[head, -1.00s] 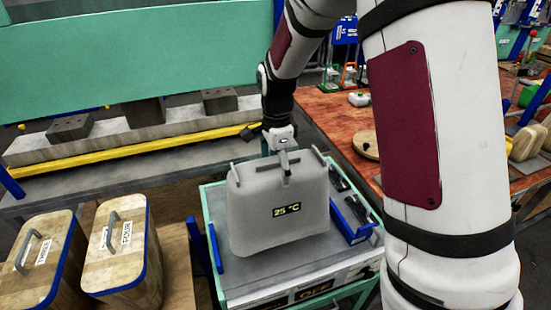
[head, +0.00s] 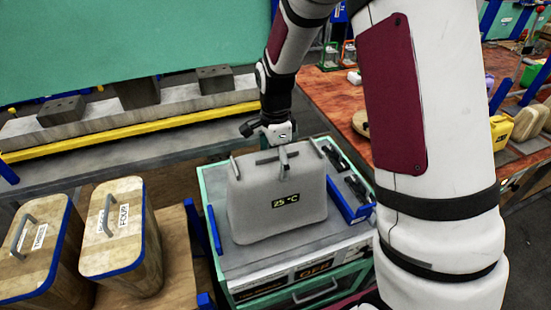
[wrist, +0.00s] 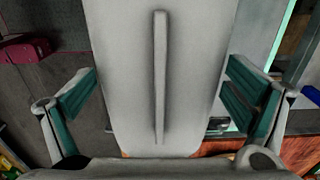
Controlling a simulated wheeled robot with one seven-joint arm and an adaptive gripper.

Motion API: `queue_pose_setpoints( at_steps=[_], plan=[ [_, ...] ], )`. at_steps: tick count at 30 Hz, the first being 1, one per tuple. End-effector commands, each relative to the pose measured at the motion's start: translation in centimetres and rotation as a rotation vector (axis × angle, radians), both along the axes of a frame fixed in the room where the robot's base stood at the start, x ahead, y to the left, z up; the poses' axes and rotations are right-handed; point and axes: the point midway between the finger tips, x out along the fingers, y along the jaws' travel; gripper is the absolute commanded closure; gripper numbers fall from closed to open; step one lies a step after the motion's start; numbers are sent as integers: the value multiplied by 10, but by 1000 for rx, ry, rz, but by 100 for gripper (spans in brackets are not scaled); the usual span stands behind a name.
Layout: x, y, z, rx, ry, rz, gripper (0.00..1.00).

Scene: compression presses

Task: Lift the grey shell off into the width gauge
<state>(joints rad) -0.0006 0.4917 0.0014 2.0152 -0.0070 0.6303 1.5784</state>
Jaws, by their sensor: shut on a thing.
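The grey shell (head: 278,200) is a boxy, tapered case with a "25 °C" display on its front and a raised bar on top. It is upright over the grey top of a green-framed cart in the head view; I cannot tell whether its bottom touches that top. My gripper (head: 285,152) comes down on it from above. In the wrist view the shell's light grey top (wrist: 125,75) with its ridge lies between my teal-padded fingers (wrist: 163,75), which are shut on it. The finger contact is partly hidden. I cannot identify the width gauge with certainty.
The cart (head: 232,262) has blue uprights (head: 215,230) at its left and a blue tray (head: 350,205) with dark items at its right. Two wooden cases (head: 120,240) stand at left. A press bed with a yellow bar (head: 130,130) is behind; a red-brown table (head: 340,100) lies right.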

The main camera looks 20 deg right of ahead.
Motion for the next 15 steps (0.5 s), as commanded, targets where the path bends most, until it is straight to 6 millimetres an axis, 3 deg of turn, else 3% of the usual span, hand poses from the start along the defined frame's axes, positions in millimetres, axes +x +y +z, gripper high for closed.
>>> queue_pose_setpoints(
  at_steps=[15],
  plan=[
    [0,0,-6,0,0,0,59]
  ],
)
